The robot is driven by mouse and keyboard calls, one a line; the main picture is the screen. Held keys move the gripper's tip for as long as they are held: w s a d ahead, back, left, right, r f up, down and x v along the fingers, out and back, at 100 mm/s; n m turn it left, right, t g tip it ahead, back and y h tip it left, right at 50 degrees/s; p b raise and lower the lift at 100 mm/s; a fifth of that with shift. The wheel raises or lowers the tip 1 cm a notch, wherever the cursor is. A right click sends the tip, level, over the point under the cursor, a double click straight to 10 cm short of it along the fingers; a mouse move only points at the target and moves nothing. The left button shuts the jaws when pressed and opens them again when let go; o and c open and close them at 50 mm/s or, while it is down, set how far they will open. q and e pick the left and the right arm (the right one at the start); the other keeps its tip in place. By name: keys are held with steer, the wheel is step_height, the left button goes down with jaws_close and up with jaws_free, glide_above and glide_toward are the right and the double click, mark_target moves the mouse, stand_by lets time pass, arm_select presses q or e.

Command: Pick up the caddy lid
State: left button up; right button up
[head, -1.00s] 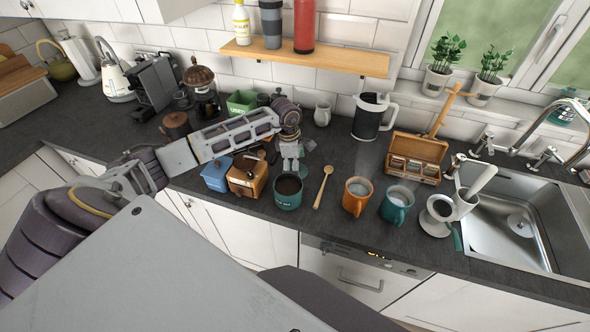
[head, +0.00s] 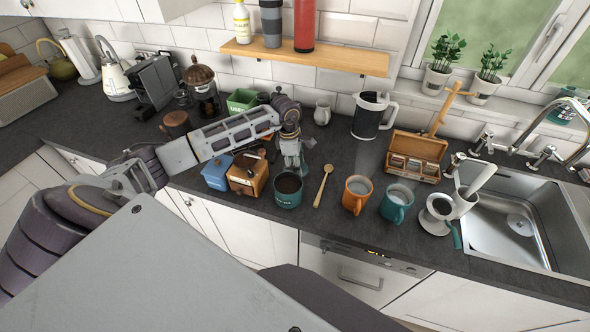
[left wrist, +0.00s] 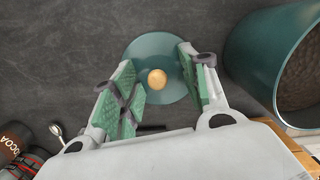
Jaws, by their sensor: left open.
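The caddy lid (left wrist: 150,50) is a teal disc with a round brass-coloured knob (left wrist: 157,80), flat on the slate worktop in the left wrist view. My left gripper (left wrist: 158,75) is open above it, with a green-padded finger on each side of the knob and a gap to each. In the head view my left gripper (head: 295,163) points down just behind the teal caddy (head: 288,194) and hides most of the lid. The caddy stands open with dark contents, and its wall (left wrist: 262,60) shows right of the lid in the left wrist view. My right gripper is not in view.
A wooden grinder (head: 240,184) and a blue box (head: 216,174) stand left of the caddy. A wooden spoon (head: 323,186), an orange mug (head: 356,195) and a teal mug (head: 395,206) are to its right. A dark cocoa tin (left wrist: 14,140) stands near the gripper's left side.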

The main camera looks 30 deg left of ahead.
arm_select(q)
steer(key=shift+s+f, duration=0.25)
steer(key=c, duration=0.4)
steer(key=shift+f, duration=0.15)
steer(key=shift+c, duration=0.8)
steer(key=shift+d+f, duration=0.1)
steer(key=shift+f, duration=0.05)
jaws_close()
steer(key=r, duration=0.3)
steer(key=r+b, duration=0.1)
steer(key=r, duration=0.3)
steer(key=r+b, duration=0.1)
steer(key=r, duration=0.2)
steer(key=shift+w+r, duration=0.25)
steer(key=shift+r, duration=0.1)
